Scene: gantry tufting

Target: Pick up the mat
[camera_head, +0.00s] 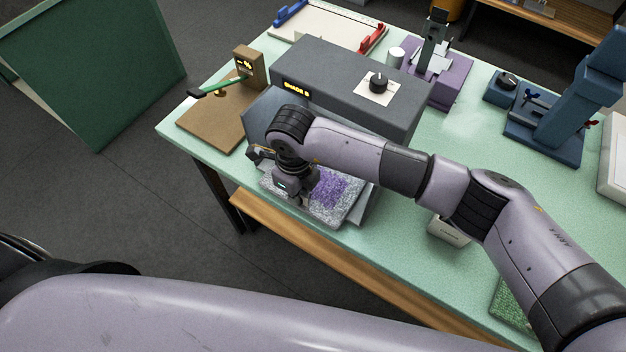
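The mat (328,192), a grey pile with a purple patch, lies on a grey tray or ledge in front of the grey machine near the table's front edge. My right gripper (297,203) points down over the mat's left part and hides some of it. The fingers are small and dark, so I cannot tell whether they are apart or closed, or whether they touch the mat. My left gripper is out of view.
The grey machine (338,88) with a dial stands behind the mat. A brown board (212,122) with a green-handled tool is at left. A green mat (511,306) lies at front right, and blue devices stand at back right. My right arm crosses the table.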

